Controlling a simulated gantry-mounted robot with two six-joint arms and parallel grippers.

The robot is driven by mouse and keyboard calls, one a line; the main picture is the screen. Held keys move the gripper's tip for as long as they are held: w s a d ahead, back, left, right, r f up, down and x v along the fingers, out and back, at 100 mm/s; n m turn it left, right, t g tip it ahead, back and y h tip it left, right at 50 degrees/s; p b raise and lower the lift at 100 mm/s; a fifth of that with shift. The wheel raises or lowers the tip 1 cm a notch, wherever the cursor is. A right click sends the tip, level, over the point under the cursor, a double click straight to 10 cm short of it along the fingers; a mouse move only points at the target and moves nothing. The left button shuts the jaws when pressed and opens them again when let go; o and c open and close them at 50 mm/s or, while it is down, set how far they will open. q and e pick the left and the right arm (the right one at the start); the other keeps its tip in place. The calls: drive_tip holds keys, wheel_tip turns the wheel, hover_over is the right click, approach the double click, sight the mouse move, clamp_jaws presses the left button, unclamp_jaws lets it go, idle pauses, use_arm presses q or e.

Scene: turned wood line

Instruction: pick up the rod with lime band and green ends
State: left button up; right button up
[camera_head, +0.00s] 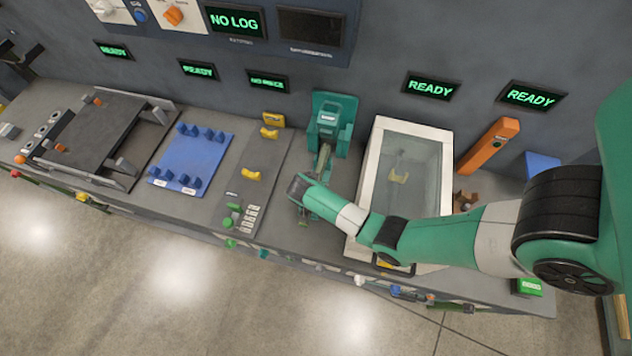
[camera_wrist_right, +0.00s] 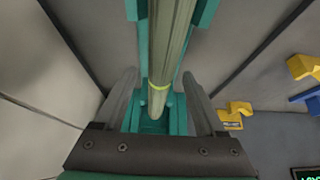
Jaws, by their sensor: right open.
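A long pale grey-green rod (camera_wrist_right: 172,45) with a thin lime band near its lower end runs down the middle of the right wrist view. It lies in a teal holder (camera_wrist_right: 144,40), which is the teal machine (camera_head: 330,115) at the bench's middle in the head view. The rod's far end is cut off by the frame, so I cannot confirm both end colours. My right gripper (camera_wrist_right: 159,80) is open, with one finger on each side of the rod near the lime band and gaps visible. In the head view my right gripper (camera_head: 299,188) is at the machine's front.
A white-framed glass-topped box (camera_head: 377,150) stands right of the machine, under my right arm. Left are yellow holders (camera_head: 251,174), a blue pegged board (camera_head: 190,160) and a dark rack (camera_head: 105,135). An orange post (camera_head: 489,145) stands at the back right.

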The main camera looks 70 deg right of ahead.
drive_tip(key=shift+r, duration=0.1)
clamp_jaws()
idle(0.4)
